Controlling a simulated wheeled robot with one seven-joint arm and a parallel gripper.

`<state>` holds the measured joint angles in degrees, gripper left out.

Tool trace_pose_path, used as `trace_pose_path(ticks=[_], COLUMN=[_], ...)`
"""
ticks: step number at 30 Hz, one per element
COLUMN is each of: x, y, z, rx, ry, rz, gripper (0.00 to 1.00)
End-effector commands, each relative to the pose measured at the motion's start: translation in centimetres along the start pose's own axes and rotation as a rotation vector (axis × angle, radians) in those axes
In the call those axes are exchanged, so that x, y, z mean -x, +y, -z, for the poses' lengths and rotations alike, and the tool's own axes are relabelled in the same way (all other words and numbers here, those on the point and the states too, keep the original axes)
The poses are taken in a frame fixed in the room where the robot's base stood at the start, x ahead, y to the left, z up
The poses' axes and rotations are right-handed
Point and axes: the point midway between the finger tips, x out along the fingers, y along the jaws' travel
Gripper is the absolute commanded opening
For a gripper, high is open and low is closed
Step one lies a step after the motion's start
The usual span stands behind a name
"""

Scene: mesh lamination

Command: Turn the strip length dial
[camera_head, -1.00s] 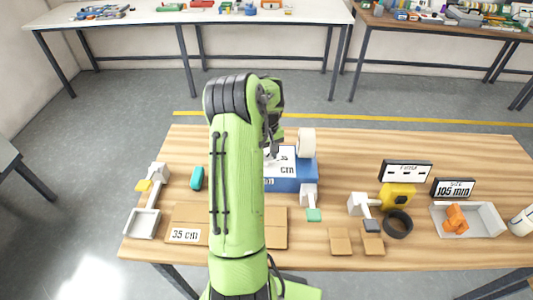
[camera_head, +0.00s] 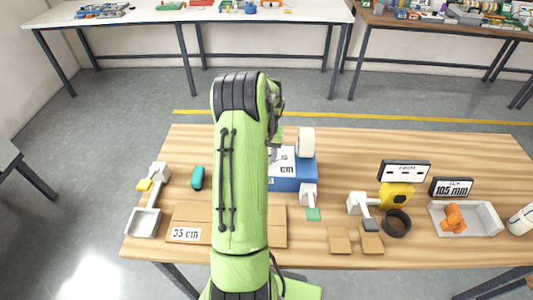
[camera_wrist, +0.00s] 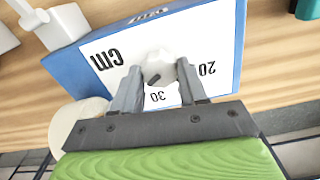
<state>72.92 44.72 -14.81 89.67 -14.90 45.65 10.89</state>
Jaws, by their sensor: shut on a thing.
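The strip length dial (camera_wrist: 160,68) is a round white knob with a dark mark on a white face plate marked "cm", "20" and "30". The plate is on a blue box (camera_head: 293,184), which stands mid-table in the head view, partly hidden by my arm. In the wrist view my gripper (camera_wrist: 160,80) is shut on the dial, one finger on each side of it. The dark mark on the knob points obliquely, nearer the "30" than the "20". In the head view my arm hides the dial and most of the gripper.
A white roll (camera_head: 306,142) stands at the box's right end. A cardboard piece (camera_head: 190,217) labelled "35 cm" lies in front. To the right are a yellow device (camera_head: 396,195), a black ring (camera_head: 397,223) and a grey tray (camera_head: 480,232) with an orange object.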

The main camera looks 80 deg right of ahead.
Motion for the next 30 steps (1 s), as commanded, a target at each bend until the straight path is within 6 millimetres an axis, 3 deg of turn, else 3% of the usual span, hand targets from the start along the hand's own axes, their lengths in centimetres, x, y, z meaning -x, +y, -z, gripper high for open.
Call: trace_pose_path(ticks=[12,13,18,26,30], x=[0.1,0.1,0.1,0.1,2.0], y=[0.0,0.0,0.0,0.0,0.0], z=[0.1,0.1,0.1,0.0,0.1], rx=[-0.012,-0.012,-0.011,-0.010,-0.010], ry=[0.003,0.003,0.002,0.002,0.006], rz=[0.000,0.000,0.000,0.000,0.001], gripper=[0.12,0.44,0.68,0.68,0.68])
